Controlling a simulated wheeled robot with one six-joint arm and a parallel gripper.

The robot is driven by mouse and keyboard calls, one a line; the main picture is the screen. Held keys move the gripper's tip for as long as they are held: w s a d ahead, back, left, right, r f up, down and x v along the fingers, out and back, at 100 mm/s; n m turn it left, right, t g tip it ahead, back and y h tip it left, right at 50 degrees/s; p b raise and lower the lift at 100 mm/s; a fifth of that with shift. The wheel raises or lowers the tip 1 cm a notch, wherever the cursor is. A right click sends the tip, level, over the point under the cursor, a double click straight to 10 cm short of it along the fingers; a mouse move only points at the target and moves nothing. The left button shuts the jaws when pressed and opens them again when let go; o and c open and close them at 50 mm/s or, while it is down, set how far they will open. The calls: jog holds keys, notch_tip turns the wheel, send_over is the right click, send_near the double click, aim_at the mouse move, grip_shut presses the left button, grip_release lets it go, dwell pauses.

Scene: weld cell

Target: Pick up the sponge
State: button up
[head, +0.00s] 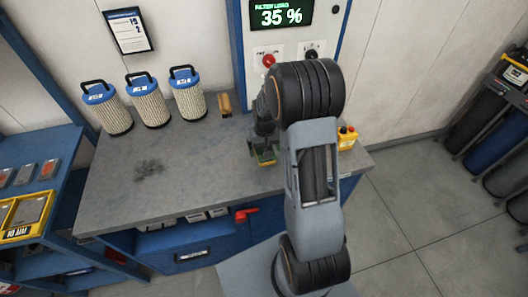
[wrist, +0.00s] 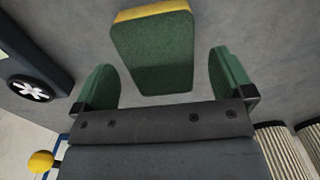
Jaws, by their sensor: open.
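The sponge (wrist: 152,52) is a green block with a yellow layer along its far edge. In the wrist view it shows ahead of and between the fingers of my gripper (wrist: 163,75), with a visible gap on each side. My gripper is open, and neither finger touches the sponge. In the head view my gripper (head: 262,145) points down over the grey workbench, right of its middle. A bit of green and yellow shows at its fingertips there. My arm hides part of the bench.
Three blue-capped filters (head: 148,104) stand at the back left of the workbench (head: 110,190). A yellow box (head: 347,137) with red buttons sits right of my arm. The bench's left middle is clear except for a dark smudge.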

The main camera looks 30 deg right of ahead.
jog(key=shift+f, duration=1)
jog(key=shift+c, duration=0.3)
jog(key=c, duration=0.9)
jog(key=shift+r, duration=0.1)
jog(key=shift+c, duration=0.2)
jog(key=shift+r, duration=0.2)
notch_tip(320, 180, up, 2)
jog(key=shift+w+r+b, duration=0.1)
jog(key=shift+r+b, duration=0.05)
jog(key=shift+b, duration=0.65)
jog(key=s+r, duration=0.2)
jog(key=r, duration=0.1)
jog(key=s+a+r+b, duration=0.1)
jog(key=s+r, duration=0.1)
jog(key=shift+s, duration=0.1)
jog(key=s+a+r+b, duration=0.1)
jog(key=s+a+r, duration=0.1)
jog(key=s+r, duration=0.3)
jog(key=s, duration=0.4)
jog(key=shift+s+b, duration=0.35)
